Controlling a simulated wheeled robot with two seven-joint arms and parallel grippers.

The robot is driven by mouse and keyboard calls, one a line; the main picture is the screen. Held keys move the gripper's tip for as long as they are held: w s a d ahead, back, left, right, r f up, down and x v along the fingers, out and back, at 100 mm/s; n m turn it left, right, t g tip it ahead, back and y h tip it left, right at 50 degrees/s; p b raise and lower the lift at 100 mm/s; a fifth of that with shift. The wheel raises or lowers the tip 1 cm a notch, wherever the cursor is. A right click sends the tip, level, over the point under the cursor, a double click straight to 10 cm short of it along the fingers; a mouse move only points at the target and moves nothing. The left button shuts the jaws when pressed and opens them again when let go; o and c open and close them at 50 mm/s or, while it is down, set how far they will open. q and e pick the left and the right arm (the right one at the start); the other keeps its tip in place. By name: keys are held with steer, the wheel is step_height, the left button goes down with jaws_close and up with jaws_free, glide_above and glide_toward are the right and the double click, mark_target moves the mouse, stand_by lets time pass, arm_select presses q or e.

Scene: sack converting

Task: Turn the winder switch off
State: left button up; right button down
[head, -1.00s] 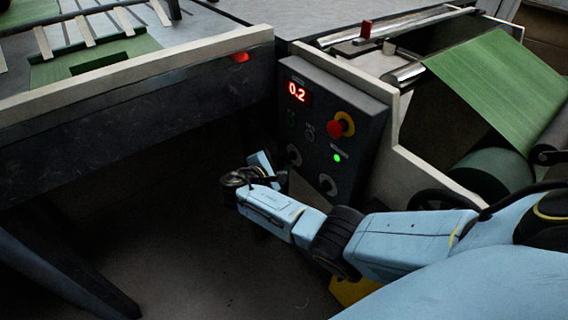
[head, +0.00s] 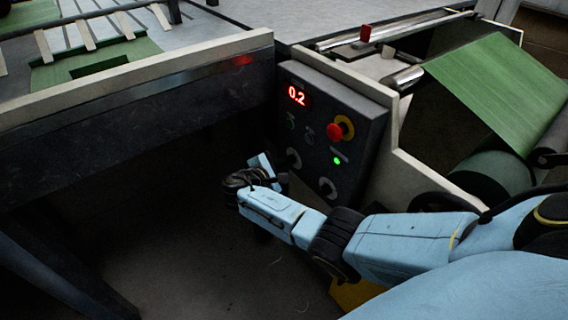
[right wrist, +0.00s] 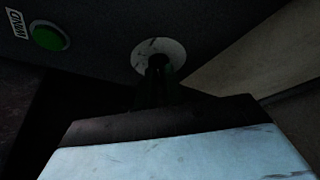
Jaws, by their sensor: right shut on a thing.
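The dark control panel (head: 352,112) carries two pale round dials with rotary switches, a left one (head: 293,158) and a lower right one (head: 327,188). My right gripper (head: 281,180) is at the panel's lower left edge, close to the left dial. In the right wrist view a pale dial (right wrist: 175,49) has a black switch knob (right wrist: 158,63) at the end of my gripper, which is shut on it. The fingertips are dark there, and the knob's exact angle is hard to read. A green button (right wrist: 49,37) with a WIND label (right wrist: 17,23) is beside it. My left gripper is not in view.
The panel shows a red 0.2 display (head: 297,96), a red stop button on yellow (head: 340,128) and a lit green lamp (head: 338,160). Green sheet material (head: 495,85) runs over a roller at right. A pale machine rail (head: 140,75) borders the left.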

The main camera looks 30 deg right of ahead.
steer(key=n+g, duration=0.1)
steer(key=n, duration=0.1)
steer(key=n+g, duration=0.1)
steer(key=n, duration=0.1)
steer(key=shift+w+y+p, duration=0.2)
steer(key=shift+y+p, duration=0.1)
steer(key=shift+p, duration=0.05)
steer(key=shift+n+g+b, duration=0.7)
steer(key=shift+n+g, duration=0.1)
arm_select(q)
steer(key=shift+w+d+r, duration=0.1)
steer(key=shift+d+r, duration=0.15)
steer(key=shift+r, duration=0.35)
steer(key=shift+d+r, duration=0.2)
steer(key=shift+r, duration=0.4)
arm_select(e)
steer(key=shift+a+n, duration=0.1)
steer(key=shift+n, duration=0.2)
steer(key=c, duration=1.5)
jaws_free()
steer(key=shift+w+r, duration=0.1)
